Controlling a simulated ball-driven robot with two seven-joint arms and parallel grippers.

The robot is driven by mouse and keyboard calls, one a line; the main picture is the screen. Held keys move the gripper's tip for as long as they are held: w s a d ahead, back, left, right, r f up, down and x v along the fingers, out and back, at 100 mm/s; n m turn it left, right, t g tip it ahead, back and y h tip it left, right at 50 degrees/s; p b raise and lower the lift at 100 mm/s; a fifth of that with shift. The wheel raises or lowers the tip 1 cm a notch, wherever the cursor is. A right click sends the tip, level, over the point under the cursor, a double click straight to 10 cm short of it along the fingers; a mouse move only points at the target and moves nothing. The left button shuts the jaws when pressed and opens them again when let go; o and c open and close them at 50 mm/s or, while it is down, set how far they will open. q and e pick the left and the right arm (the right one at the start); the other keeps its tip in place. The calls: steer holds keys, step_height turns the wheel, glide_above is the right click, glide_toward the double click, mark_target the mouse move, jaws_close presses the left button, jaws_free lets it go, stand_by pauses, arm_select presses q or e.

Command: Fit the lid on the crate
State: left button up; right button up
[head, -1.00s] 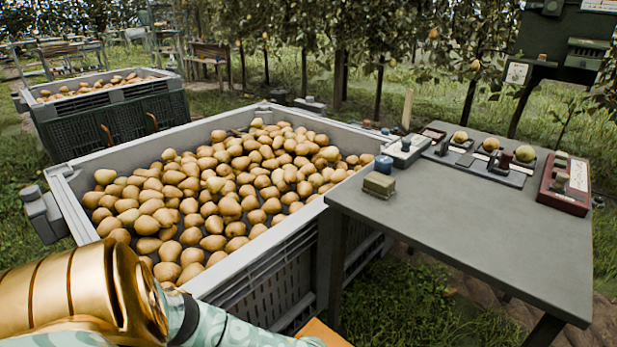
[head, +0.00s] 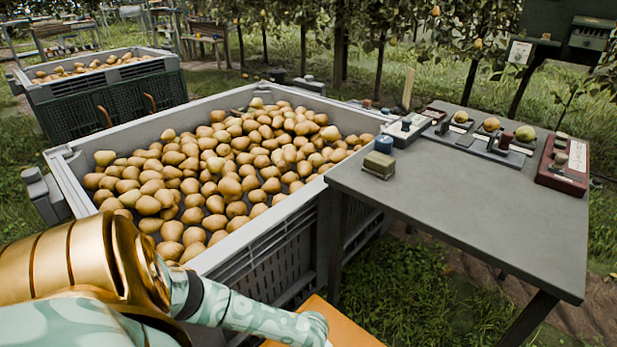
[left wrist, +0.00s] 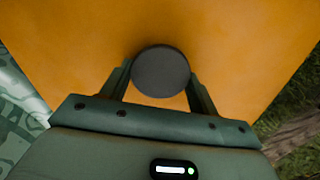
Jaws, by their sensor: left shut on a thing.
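The orange lid (head: 345,328) shows at the bottom of the head view, low in front of the crate and partly cut off by the frame edge. In the left wrist view the lid (left wrist: 235,60) fills most of the picture, with a dark round knob (left wrist: 161,71) on it. My left gripper (left wrist: 160,80) is shut on this knob. The crate (head: 262,228), a large grey slatted bin, is open and heaped with pears (head: 215,165). The lid is apart from the crate's rim. My right gripper is in no view.
A grey table (head: 470,195) stands against the crate's right side, with a small yellowish block (head: 379,165), a blue jar (head: 383,144) and a red tray (head: 563,165) on it. A second pear bin (head: 110,100) stands behind left. Grass lies below the table.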

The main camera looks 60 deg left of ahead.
arm_select(q)
steer(key=shift+f+b, duration=0.35)
steer(key=shift+f, duration=0.25)
steer(key=o, duration=0.9)
